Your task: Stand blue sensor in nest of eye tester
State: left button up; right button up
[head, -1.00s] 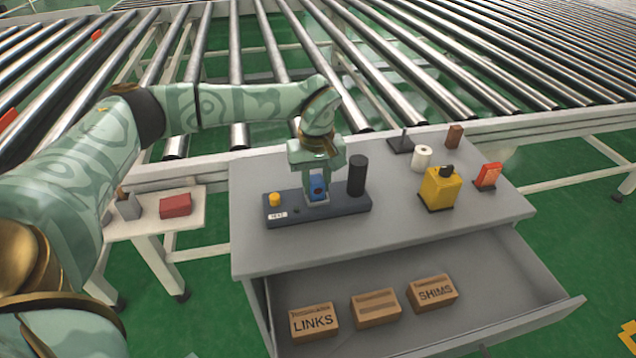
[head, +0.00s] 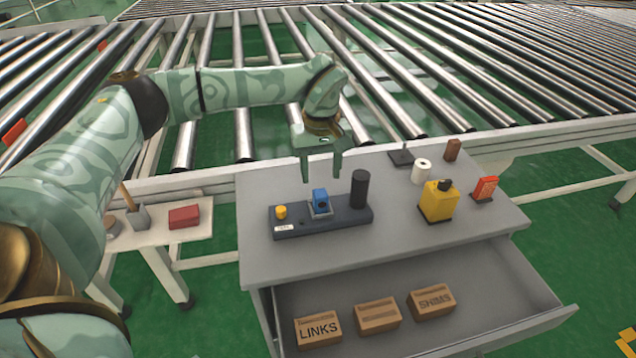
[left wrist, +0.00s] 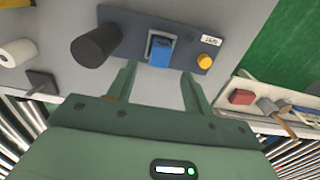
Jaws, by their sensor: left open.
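The blue sensor (head: 320,199) stands upright in the nest near the middle of the eye tester (head: 345,222), a dark base with a yellow button at its left and a black cylinder at its right. In the left wrist view the blue sensor (left wrist: 161,51) sits within the grey nest of the tester (left wrist: 135,27). My left gripper (head: 322,180) is open and empty, behind and above the sensor and apart from it. Its two fingers (left wrist: 158,80) show spread in the left wrist view. My right gripper is not in view.
A yellow box (head: 437,204), white roll (head: 421,172) and red-orange packet (head: 485,189) stand at the right of the grey table (head: 290,258). The open drawer (head: 470,322) holds three cartons. A side table (head: 160,228) carries a red box. Rollers lie behind.

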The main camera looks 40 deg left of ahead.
aim_at(321, 193)
pick_arm(q)
jog(key=shift+r+p, duration=0.6)
jog(key=shift+r, duration=1.65)
